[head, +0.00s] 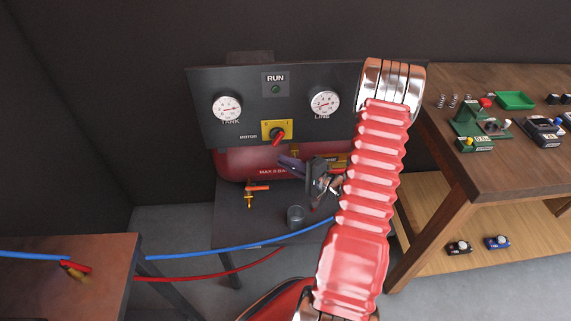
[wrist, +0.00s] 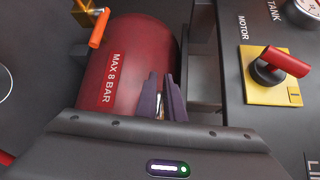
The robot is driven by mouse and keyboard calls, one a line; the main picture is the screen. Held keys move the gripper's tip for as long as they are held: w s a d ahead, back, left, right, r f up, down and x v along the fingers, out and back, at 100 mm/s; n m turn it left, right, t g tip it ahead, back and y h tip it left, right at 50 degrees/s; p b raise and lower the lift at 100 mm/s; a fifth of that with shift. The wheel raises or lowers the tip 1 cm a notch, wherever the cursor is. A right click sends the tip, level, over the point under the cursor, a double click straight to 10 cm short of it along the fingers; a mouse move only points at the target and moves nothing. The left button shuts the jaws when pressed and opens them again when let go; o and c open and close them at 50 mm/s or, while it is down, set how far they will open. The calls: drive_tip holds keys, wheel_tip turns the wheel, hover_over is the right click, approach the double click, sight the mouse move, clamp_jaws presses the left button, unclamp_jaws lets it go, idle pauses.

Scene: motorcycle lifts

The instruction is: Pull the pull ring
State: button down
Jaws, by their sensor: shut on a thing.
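My gripper (head: 284,162) is in front of the red air tank, just below the black gauge panel (head: 345,133). In the wrist view its two dark purple fingers (wrist: 161,80) are close together, beside the tank's right end. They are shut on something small. A bit of pale metal shows between them. I take this to be the pull ring, but the fingers hide its shape. The red tank (wrist: 132,50) has "MAX 8 BAR" on it and also shows in the head view (head: 232,163).
My red bellows arm crosses the head view. A motor switch with a red handle (head: 277,138) sits above the gripper. Blue (head: 210,250) and red (head: 205,277) hoses run low. A wooden workbench (head: 480,170) stands right.

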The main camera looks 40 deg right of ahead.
drive_tip(key=shift+s+a+f, duration=0.15)
drive_tip(key=shift+s+f, duration=0.05)
drive_tip(key=shift+f, duration=0.2)
drive_tip(key=shift+s+a, duration=0.35)
drive_tip(key=shift+s, duration=0.15)
drive_tip(key=c, duration=1.9)
unclamp_jaws()
drive_tip(key=shift+w+r, duration=0.1)
drive_tip(key=shift+c, duration=0.2)
drive_tip(key=shift+d, duration=0.1)
drive_tip(key=shift+r, duration=0.1)
drive_tip(key=v, duration=1.3)
drive_tip(key=shift+s, duration=0.4)
